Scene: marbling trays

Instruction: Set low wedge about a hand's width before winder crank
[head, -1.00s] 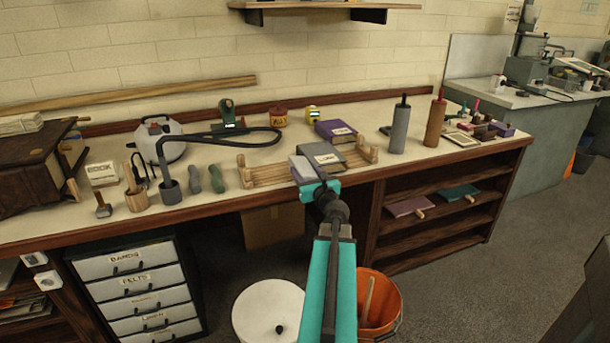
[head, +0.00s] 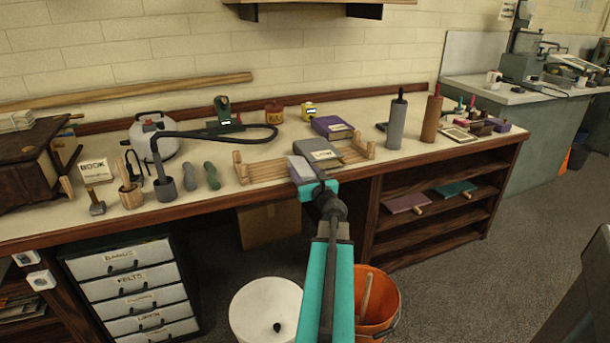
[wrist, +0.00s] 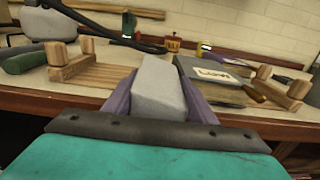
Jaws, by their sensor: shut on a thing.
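My gripper (head: 306,182) is shut on a pale grey block with a sloping face, which fits the low wedge (head: 300,166). In the wrist view the low wedge (wrist: 158,88) sits between two purple fingers. It is at the bench's front edge, over the front of a wooden slatted rack (head: 262,171). I cannot tell whether it touches anything. I cannot pick out the winder crank for certain. A green upright device (head: 223,110) on a dark base stands farther back. A dark bent tube (head: 225,131) runs in front of it.
A dark grey labelled slab (head: 335,150) lies close right of the wedge, with a purple box (head: 328,124) behind. Two rollers, grey (head: 397,124) and brown (head: 431,119), stand right. Green-grey handles (head: 212,176) and a white canister (head: 158,145) are left. Bench top is open near the back.

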